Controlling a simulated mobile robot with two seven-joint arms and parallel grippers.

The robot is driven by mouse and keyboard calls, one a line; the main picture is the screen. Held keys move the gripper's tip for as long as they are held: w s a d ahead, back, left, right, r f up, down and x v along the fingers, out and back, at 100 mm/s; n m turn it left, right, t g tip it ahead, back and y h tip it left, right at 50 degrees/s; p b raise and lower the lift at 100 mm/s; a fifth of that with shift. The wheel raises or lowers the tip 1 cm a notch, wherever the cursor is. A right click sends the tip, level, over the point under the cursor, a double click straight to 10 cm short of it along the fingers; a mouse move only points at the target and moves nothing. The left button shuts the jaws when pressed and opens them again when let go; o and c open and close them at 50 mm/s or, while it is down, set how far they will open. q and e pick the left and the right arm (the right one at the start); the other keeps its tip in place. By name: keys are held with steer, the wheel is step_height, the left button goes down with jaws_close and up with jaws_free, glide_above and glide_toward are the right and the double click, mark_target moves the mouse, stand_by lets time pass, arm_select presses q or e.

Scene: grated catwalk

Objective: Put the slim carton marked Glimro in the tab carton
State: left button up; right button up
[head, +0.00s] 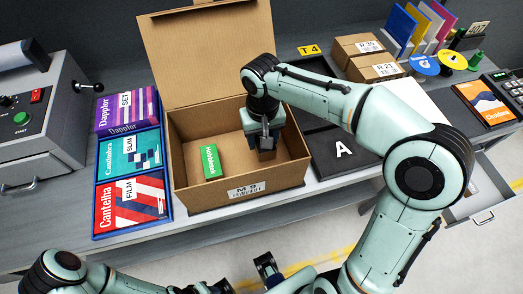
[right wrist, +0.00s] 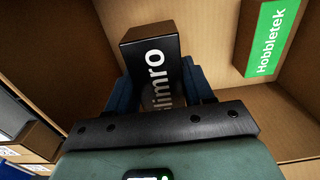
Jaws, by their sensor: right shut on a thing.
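The slim dark carton marked Glimro (right wrist: 152,62) is between the blue fingers of my right gripper (right wrist: 160,88) in the right wrist view; part of its lettering is covered. In the head view my right gripper (head: 264,136) points down inside the open brown carton labelled M 9 (head: 205,198), towards its right side. The Glimro carton's lower end (head: 267,155) shows below the fingers. I cannot tell whether it touches the floor of the M 9 carton. My left gripper (head: 244,277) is low at the front edge of the view, fingers apart and empty.
A green Hobbletek carton (head: 209,162) stands in the left part of the M 9 carton, whose lid (head: 200,45) is raised behind. A dark mat marked A (head: 335,165) lies at right.

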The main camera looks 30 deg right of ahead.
steer(key=shift+f+b, duration=0.35)
steer(key=shift+f, duration=2.6)
steer(key=shift+f, duration=0.1)
steer(key=shift+f, duration=0.15)
steer(key=o, duration=1.1)
steer(key=shift+c, duration=0.2)
steer(key=shift+r, duration=0.55)
step_height(320, 180, up, 11)
steer(key=shift+r+p, duration=0.2)
steer(key=shift+p, duration=0.85)
